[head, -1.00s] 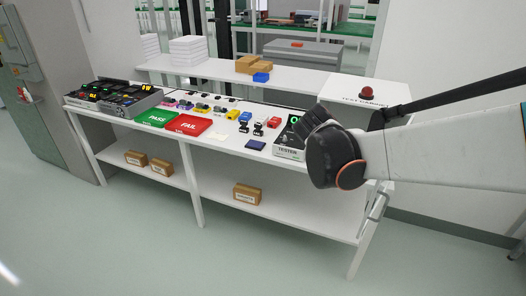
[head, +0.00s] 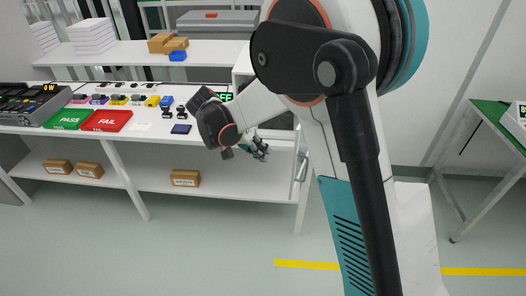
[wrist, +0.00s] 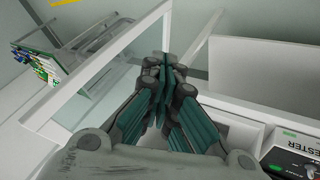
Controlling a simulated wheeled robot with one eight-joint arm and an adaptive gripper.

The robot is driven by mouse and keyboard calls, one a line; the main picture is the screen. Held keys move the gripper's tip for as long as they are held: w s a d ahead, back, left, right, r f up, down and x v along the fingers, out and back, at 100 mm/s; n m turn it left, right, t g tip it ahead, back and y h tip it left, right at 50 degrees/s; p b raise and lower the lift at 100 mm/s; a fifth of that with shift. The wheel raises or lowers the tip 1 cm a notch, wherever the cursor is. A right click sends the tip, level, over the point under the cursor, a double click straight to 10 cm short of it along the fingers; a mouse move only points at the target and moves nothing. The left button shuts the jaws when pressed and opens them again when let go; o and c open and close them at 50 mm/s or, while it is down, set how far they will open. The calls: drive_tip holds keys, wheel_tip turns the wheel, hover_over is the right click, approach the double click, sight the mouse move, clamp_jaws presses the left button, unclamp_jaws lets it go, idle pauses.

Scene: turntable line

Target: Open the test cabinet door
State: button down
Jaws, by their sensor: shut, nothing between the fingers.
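The test cabinet (head: 242,62) is at the right end of the bench, mostly hidden behind my arm in the head view. A narrow door frame with a grey bar handle (head: 302,166) shows right of my gripper (head: 262,151), seen nearly edge-on. It appears to stand out from the cabinet front; how far is unclear. My gripper is shut and empty, left of the handle. In the wrist view the closed fingers (wrist: 164,68) point between a white-framed clear panel (wrist: 98,62) and a white cabinet wall (wrist: 250,64). Contact with the panel cannot be told.
The tester (wrist: 292,150) is at lower right in the wrist view. The green PASS mat (head: 64,119) and red FAIL mat (head: 106,120) lie on the bench. A green-topped table (head: 497,118) stands at far right. The floor in front is clear.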

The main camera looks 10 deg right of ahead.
drive_tip(key=s+d+f+b, duration=0.2)
drive_tip(key=d+f, duration=0.3)
drive_tip(key=d, duration=0.2)
drive_tip(key=shift+b, duration=0.3)
drive_tip(key=shift+d, duration=0.1)
